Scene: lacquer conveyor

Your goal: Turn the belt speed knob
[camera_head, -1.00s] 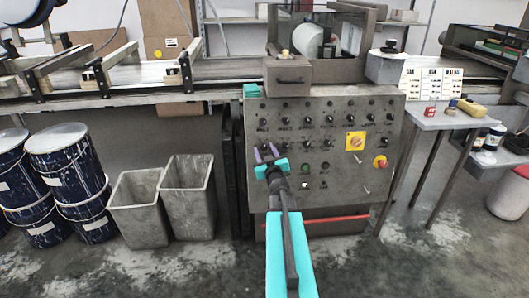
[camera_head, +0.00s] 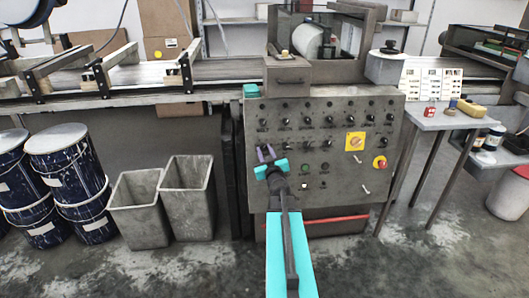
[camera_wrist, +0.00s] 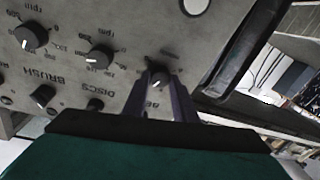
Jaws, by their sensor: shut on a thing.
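The grey control panel (camera_head: 345,165) faces me, with rows of black knobs. My gripper (camera_head: 266,154) is at the panel's left edge, at its lower knob row. In the wrist view my gripper (camera_wrist: 162,84) has its two dark fingers on either side of a small black knob (camera_wrist: 160,75) with a white pointer mark. The picture there is upside down. The label by this knob is partly covered by the fingers; "BE" shows. The fingers are shut on the knob. In the head view my gripper hides this knob.
Neighbouring knobs (camera_wrist: 99,57) sit close beside my gripper. A yellow plate with a switch (camera_head: 355,141) and a red button (camera_head: 380,162) are further right. Two grey bins (camera_head: 187,197) and blue drums (camera_head: 64,165) stand left. A side table (camera_head: 440,121) stands right.

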